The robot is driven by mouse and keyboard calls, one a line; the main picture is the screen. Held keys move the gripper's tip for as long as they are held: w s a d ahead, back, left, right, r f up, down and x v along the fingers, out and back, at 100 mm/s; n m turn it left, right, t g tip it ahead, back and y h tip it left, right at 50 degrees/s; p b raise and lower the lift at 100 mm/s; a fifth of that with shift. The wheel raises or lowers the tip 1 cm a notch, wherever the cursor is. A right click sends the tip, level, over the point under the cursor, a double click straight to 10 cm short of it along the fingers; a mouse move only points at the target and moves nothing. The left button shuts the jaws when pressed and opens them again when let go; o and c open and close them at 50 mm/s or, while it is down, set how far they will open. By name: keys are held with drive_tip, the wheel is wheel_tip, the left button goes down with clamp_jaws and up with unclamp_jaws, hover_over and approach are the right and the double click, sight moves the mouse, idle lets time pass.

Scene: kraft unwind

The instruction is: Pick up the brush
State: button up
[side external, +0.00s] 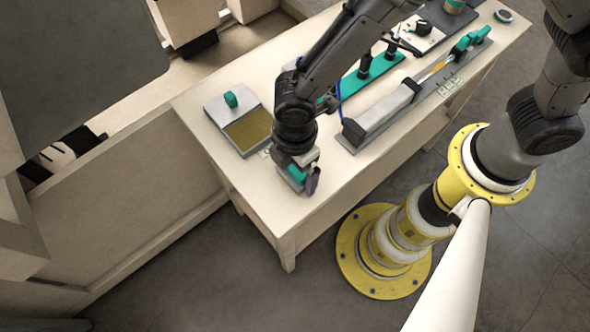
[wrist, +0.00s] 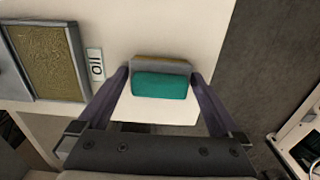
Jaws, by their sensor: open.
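The brush (wrist: 160,84) has a teal handle, a grey body and a thin brown strip along its far side in the wrist view. It sits on the pale tabletop near the table's edge. My gripper (wrist: 160,76) is open, with one purple finger on each side of the brush. A gap shows between the brush and each finger. In the side view my gripper (side external: 308,181) points down at the table's near corner. The teal part of the brush (side external: 297,173) shows beside a finger there; the rest is largely hidden.
A grey tray (side external: 215,106) with a gold textured pad and teal knob lies left of my gripper; its pad (wrist: 50,62) shows in the wrist view. A long grey fixture (side external: 385,112) and a teal holder (side external: 362,82) stand to the right. The table edge is close.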

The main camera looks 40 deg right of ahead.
drive_tip(key=c, duration=1.2)
drive_tip(key=shift+c, duration=0.2)
drive_tip(key=shift+r, duration=0.2)
drive_tip(key=shift+r, duration=0.6)
drive_tip(key=s+d+r, duration=0.9)
drive_tip(key=d+r, duration=0.2)
drive_tip(key=shift+r, duration=0.25)
drive_tip(key=shift+a, duration=0.1)
